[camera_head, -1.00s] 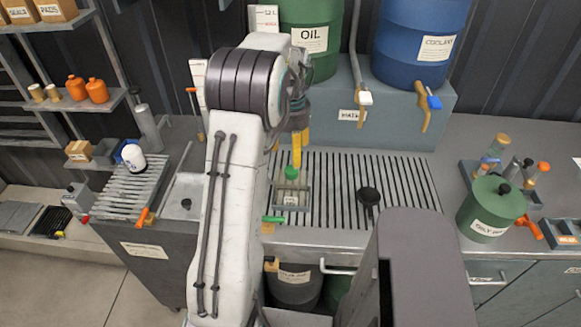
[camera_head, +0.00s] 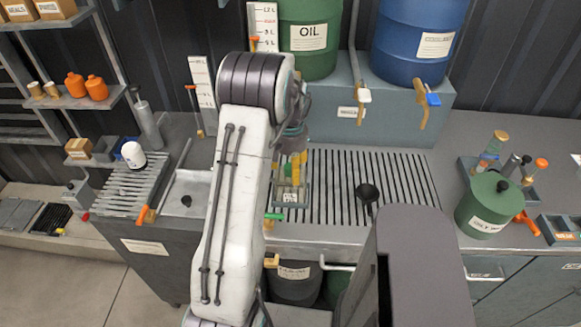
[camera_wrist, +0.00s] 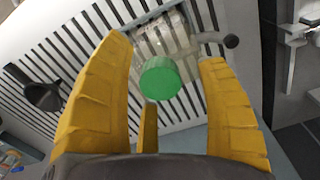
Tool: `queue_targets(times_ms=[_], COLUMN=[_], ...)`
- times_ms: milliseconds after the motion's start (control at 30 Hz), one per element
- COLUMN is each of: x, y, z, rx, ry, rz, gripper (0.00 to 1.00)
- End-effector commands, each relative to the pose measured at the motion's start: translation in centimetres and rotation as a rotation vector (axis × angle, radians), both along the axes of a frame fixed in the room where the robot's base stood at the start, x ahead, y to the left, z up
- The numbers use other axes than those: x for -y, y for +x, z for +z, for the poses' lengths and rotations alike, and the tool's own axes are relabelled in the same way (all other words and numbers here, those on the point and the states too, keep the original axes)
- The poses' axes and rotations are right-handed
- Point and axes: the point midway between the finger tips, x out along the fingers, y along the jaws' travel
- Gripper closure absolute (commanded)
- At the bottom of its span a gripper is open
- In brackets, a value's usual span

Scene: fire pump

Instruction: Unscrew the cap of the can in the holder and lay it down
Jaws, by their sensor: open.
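The green cap (camera_wrist: 160,77) shows in the wrist view between my gripper's yellow fingers. My gripper (camera_wrist: 165,58) is open, with clear gaps between the fingers and the cap. The can's body (camera_wrist: 160,38) looks pale and see-through behind the cap. In the head view, the holder (camera_head: 305,196) stands on the slotted grate, with a small label on its front. My gripper (camera_head: 294,168) is right over the can there, and its fingers and my arm hide much of the cap and can.
A black funnel (camera_head: 367,193) is on the slotted grate (camera_head: 400,190), right of the holder. A green pot (camera_head: 490,206) stands on the right. The grate's right half is mostly clear.

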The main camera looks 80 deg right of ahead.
Motion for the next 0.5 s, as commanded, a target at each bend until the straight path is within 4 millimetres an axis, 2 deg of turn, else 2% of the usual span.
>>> queue_targets(times_ms=[100,500], x=[-0.01,0.0], y=[0.0,0.0], z=[0.01,0.04], rx=[0.0,0.0], ry=[0.0,0.0], rz=[0.0,0.0], gripper=[0.33,0.69])
